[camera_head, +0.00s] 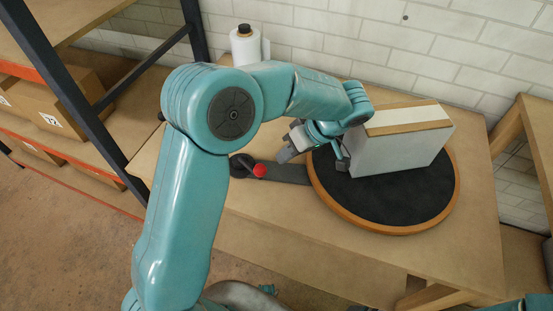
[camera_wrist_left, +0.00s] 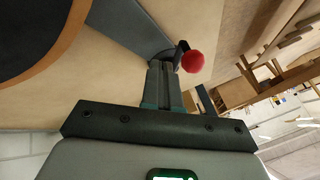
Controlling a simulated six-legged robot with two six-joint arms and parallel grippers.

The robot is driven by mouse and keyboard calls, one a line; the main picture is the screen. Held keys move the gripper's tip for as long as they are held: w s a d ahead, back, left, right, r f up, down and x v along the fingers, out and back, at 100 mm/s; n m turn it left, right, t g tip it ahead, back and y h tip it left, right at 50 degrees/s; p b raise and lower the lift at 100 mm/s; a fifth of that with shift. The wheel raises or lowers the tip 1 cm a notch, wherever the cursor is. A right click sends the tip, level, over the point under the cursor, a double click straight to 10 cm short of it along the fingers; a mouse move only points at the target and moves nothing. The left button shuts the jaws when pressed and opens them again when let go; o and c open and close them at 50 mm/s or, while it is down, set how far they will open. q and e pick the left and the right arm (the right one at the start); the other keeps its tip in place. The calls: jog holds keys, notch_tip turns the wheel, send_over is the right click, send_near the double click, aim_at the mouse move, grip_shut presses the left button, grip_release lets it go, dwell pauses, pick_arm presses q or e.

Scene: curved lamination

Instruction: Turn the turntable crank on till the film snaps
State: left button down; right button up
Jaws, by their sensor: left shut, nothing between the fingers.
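The round turntable (camera_head: 420,212), with a black top and an orange-brown rim, sits on the wooden table. A box wrapped in pale film (camera_head: 402,150) stands on it, with a brown band along its top. A dark bar runs left from the turntable to the crank (camera_head: 240,166), which has a red knob (camera_head: 260,170). My left gripper (camera_head: 286,155) is shut and empty, just right of the knob. In the left wrist view the red knob (camera_wrist_left: 192,61) shows beside the shut fingertips (camera_wrist_left: 164,66); contact cannot be told. My right gripper is not in view.
A white film roll (camera_head: 246,46) stands upright at the back of the table (camera_head: 300,225); no film strand to the box can be made out. A shelf with cardboard boxes (camera_head: 45,110) is at left. The table front is clear.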

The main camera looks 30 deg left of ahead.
pick_arm(q)
jog(key=shift+s+a+f, duration=0.15)
jog(key=shift+s+a, duration=0.2)
jog(key=shift+s, duration=0.3)
jog(key=shift+s+a+f, duration=0.15)
jog(key=shift+s+a, duration=0.2)
jog(key=shift+s, duration=0.25)
jog(key=shift+s, duration=0.1)
